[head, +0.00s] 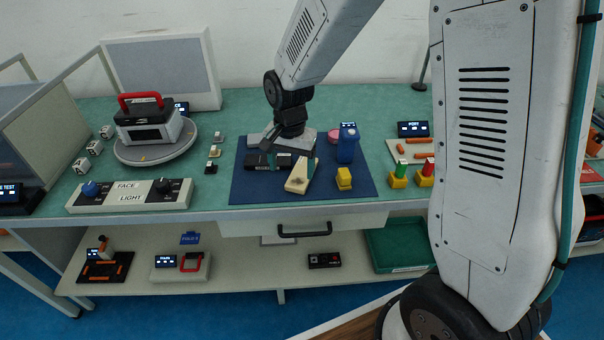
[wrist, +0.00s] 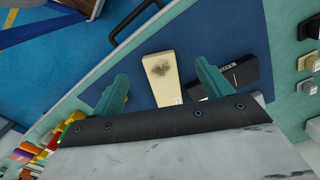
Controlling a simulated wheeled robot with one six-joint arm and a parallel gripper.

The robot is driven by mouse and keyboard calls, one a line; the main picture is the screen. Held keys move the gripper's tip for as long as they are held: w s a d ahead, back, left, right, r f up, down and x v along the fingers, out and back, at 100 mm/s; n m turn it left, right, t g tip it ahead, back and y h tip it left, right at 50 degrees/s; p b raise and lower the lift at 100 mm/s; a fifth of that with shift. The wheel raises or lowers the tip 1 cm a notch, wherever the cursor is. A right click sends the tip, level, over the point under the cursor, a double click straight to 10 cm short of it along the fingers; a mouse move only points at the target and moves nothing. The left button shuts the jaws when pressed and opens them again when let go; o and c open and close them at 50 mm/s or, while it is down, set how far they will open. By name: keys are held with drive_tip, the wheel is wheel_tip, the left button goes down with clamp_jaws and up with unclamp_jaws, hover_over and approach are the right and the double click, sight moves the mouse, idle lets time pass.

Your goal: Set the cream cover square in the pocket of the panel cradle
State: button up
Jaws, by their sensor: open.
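The cream cover (head: 298,180) lies on a dark blue mat on the bench, turned at an angle. In the wrist view the cream cover (wrist: 161,72) shows a dark smudge on its face and a small white label at one end. My gripper (head: 288,160) is open above the mat, and its teal fingers (wrist: 163,82) stand apart on either side of the cover, with gaps between. A black labelled block (wrist: 236,77) lies close beside the cover, near the right finger. I cannot tell whether it is the panel cradle; no pocket shows clearly.
A blue bottle-like object (head: 347,146) and a yellow block (head: 344,179) stand on the mat (head: 245,188), right of the cover. A round grey turntable (head: 128,155) and a control box (head: 130,196) are at left. The mat's front strip is mostly free.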

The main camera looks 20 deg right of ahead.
sight(294, 187)
drive_tip(key=f, duration=0.7)
drive_tip(key=shift+d, duration=0.35)
drive_tip(key=c, duration=1.2)
drive_tip(key=shift+r, duration=0.15)
drive_tip(key=shift+c, duration=0.2)
